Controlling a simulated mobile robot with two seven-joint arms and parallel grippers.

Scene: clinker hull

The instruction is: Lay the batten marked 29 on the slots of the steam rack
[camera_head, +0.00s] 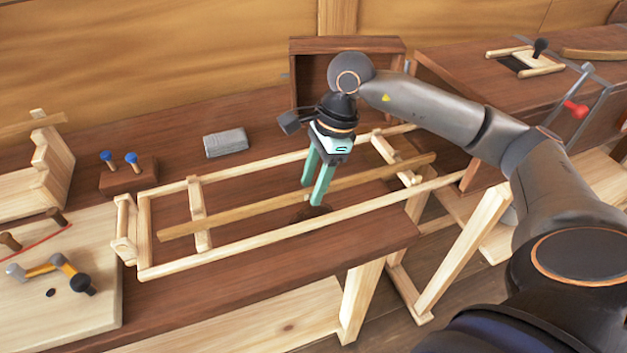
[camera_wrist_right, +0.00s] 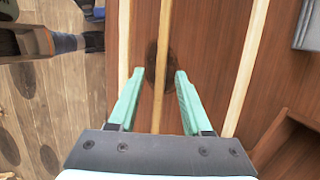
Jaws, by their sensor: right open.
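A long thin wooden batten (camera_head: 235,214) lies lengthwise within the pale steam rack (camera_head: 240,244), across its crosspieces, between the two long rails. No number is readable on it. My right gripper (camera_head: 312,194) points down over the middle of the rack, open, its green fingers reaching to the batten. In the right wrist view the batten (camera_wrist_right: 163,40) runs between the open fingers (camera_wrist_right: 159,74), apart from both, with a rack rail on each side. Whether the batten is seated in slots cannot be told. My left gripper is not in view.
The rack stands on a dark wooden bench (camera_head: 300,262). A grey block (camera_head: 225,142) and a holder with blue-topped pegs (camera_head: 128,177) are behind and left. A pale board with a clamp (camera_head: 50,268) is front left. An open box (camera_head: 308,75) stands behind.

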